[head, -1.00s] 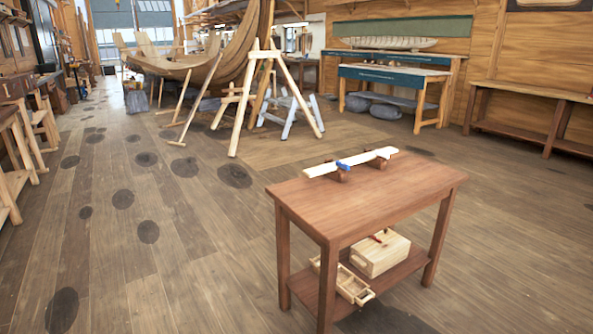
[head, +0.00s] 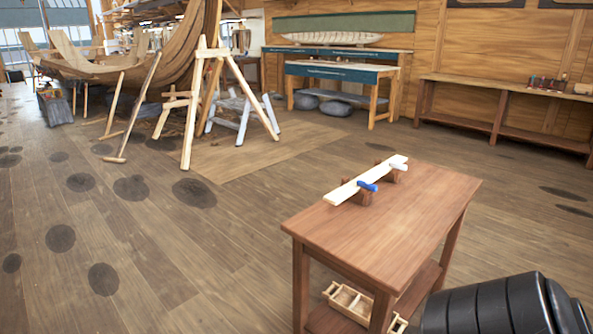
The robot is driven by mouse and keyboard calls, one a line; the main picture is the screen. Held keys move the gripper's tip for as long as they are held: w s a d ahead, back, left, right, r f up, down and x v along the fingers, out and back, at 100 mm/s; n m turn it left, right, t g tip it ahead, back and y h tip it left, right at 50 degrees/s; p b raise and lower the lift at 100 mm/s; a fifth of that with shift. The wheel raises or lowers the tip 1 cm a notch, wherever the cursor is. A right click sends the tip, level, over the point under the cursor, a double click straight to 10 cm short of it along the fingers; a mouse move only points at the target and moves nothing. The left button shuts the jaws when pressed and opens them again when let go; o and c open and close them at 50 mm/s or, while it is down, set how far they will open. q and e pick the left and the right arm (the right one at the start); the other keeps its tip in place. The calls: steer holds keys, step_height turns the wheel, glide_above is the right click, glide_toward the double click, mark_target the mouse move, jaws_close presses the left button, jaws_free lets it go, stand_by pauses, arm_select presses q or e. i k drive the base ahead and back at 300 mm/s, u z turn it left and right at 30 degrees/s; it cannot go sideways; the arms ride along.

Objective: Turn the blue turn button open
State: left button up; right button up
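The blue turn button (head: 367,186) sits on a pale plank (head: 345,191) that rests on dark wooden blocks on the small brown table (head: 400,220). A white or pale grey turn button (head: 399,168) sits near the plank's far end. The blue button looks set at an angle across the plank; its exact turn is too small to tell. Neither gripper is in view. A dark rounded part at the lower right appears to be mine and hides part of the table's lower right side.
A slatted wooden tray (head: 350,303) is on the table's lower shelf. Wooden trestles (head: 205,100) and the boat hull (head: 150,60) stand at the back left. A long bench (head: 500,90) runs along the right wall. The floor left of the table is clear.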

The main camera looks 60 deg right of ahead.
mark_target(366, 184)
steer(key=z, duration=0.5)
steer(key=i, duration=1.25)
steer(key=z, duration=1.1)
